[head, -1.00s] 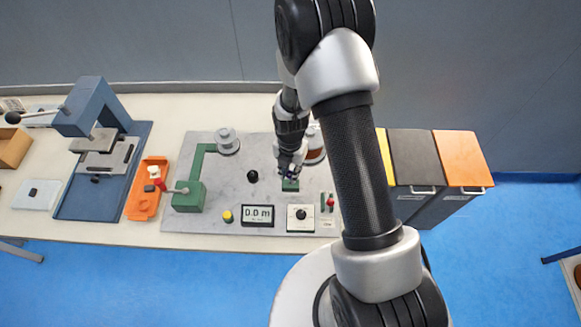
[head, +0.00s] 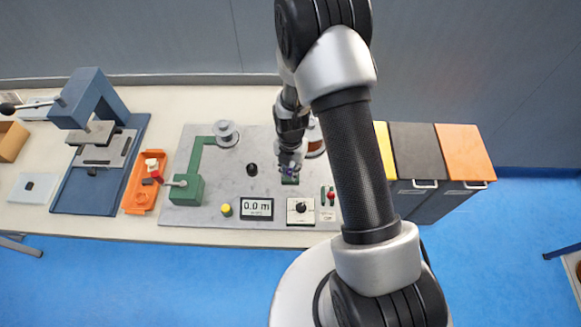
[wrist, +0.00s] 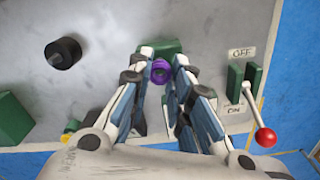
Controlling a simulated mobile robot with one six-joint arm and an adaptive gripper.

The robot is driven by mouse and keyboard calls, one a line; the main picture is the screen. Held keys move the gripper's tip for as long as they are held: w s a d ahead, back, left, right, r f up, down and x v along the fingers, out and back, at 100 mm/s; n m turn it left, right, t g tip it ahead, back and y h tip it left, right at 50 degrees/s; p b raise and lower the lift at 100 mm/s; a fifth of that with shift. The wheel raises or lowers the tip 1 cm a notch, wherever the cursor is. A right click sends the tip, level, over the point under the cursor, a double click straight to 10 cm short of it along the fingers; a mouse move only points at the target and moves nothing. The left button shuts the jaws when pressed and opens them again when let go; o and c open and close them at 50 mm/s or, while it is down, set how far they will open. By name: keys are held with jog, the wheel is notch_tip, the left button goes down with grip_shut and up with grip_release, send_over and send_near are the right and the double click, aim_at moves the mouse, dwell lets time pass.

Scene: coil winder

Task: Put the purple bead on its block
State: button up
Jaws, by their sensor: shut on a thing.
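The purple bead (wrist: 160,71) is between the fingertips of my gripper (wrist: 161,68) in the wrist view. My gripper is shut on it. A green block (wrist: 162,47) shows just beyond the bead, partly hidden by the bead and fingers. In the head view my gripper (head: 289,168) is over the right part of the grey board, and the green block (head: 290,179) shows right below the fingertips. I cannot tell whether the bead touches the block.
A black knob (wrist: 63,53) stands left of my gripper. A red-tipped lever (wrist: 265,137) with ON and OFF labels is to the right. The head view shows a meter reading 0.0 m (head: 257,208), a green winder arm (head: 187,188) and an orange tray (head: 142,194).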

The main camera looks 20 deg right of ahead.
jog(key=shift+f+b, duration=0.8)
jog(key=shift+f, duration=0.25)
jog(key=o, duration=0.7)
jog(key=shift+r, duration=0.1)
notch_tip(320, 180, up, 12)
